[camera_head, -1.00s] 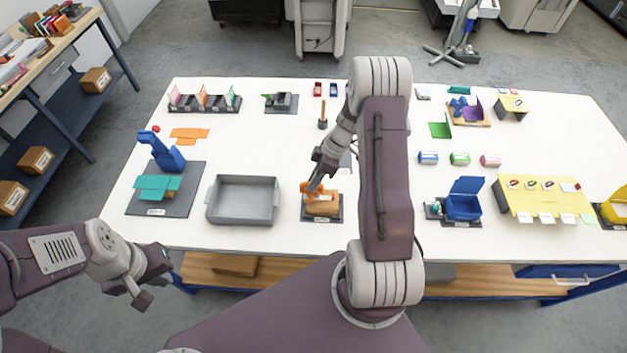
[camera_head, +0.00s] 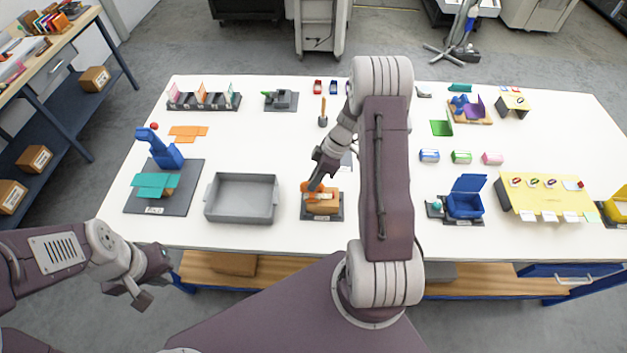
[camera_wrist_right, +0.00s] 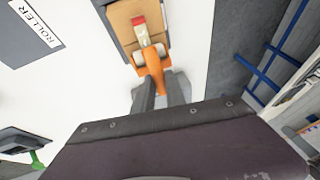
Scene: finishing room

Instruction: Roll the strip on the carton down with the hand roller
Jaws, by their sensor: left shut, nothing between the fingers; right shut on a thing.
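The tan carton (camera_head: 324,208) sits on a dark base near the table's front middle; its top also shows in the right wrist view (camera_wrist_right: 122,18). The strip (camera_wrist_right: 140,30), pale with a red end, lies on the carton top. My right gripper (camera_head: 316,184) is shut on the orange hand roller (camera_wrist_right: 153,66) and is above the carton. The roller's pale cylinder is at the strip's near end; whether it touches, I cannot tell. My left gripper (camera_head: 146,283) is shut and empty, in front of the table at the left.
A grey tray (camera_head: 241,216) stands left of the carton, and a blue device on a dark mat (camera_head: 180,205) is further left. A blue open box (camera_head: 466,205) stands to the right. A grey mat labelled ROLLER (camera_wrist_right: 25,40) lies beside the carton. White table between is clear.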

